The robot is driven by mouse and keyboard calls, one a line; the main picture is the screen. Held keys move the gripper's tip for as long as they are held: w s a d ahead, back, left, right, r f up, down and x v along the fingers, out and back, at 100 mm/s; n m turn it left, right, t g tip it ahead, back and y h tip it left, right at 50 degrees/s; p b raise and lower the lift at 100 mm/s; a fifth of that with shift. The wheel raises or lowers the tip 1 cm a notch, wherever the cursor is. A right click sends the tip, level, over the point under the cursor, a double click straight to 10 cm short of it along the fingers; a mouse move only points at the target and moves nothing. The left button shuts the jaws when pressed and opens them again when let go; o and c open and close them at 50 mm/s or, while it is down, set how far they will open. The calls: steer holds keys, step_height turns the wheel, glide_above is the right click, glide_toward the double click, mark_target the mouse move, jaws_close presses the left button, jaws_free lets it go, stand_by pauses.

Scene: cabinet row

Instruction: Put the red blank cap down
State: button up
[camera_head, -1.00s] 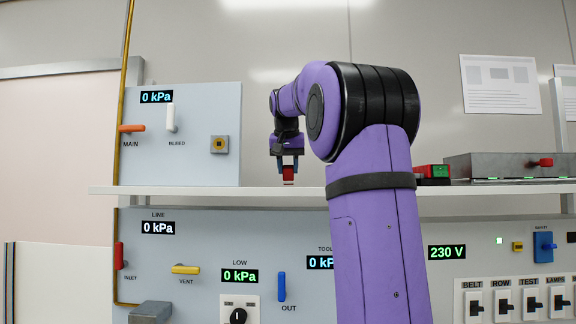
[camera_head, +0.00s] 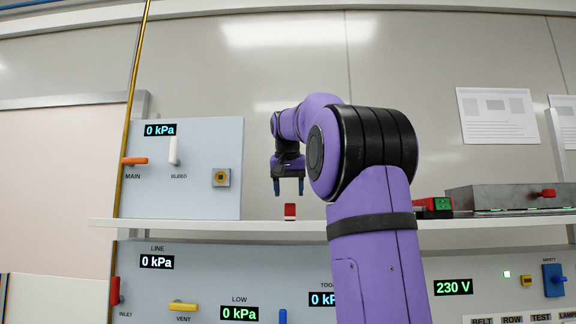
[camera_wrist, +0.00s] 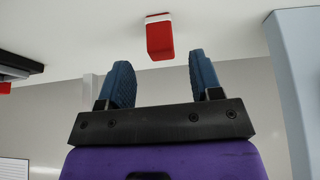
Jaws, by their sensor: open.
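The red blank cap (camera_head: 290,210) stands on the white shelf (camera_head: 270,226), just below my gripper (camera_head: 289,187). My gripper is open and empty, its two blue fingers pointing down, with a gap between the fingertips and the cap. In the wrist view the cap (camera_wrist: 160,38) lies beyond the fingertips, roughly in line with the space between the fingers (camera_wrist: 160,82). A pale band shows on the cap's end against the shelf.
A grey panel (camera_head: 215,190) with MAIN and BLEED levers stands to the left on the shelf. A metal box (camera_head: 500,198) and a red-and-green block (camera_head: 434,205) stand to the right. The shelf around the cap is clear.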

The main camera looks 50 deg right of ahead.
steer(key=v, duration=0.9)
steer(key=shift+a+r, duration=0.1)
steer(key=s+a+f+n+y, duration=0.1)
steer(key=s+a+f+n, duration=0.2)
steer(key=s+a+f, duration=0.3)
steer(key=s+a+f+n+t+y, duration=0.1)
steer(key=s+a+f+n, duration=0.3)
steer(key=a+f, duration=0.9)
steer(key=s+a+f+n+t+y, duration=0.1)
steer(key=s+a+f, duration=0.7)
steer(key=f, duration=1.2)
steer(key=shift+s+a+n+y, duration=0.35)
steer(key=shift+a+n+y, duration=0.35)
steer(key=shift+a+n, duration=0.4)
steer(key=shift+d, duration=0.2)
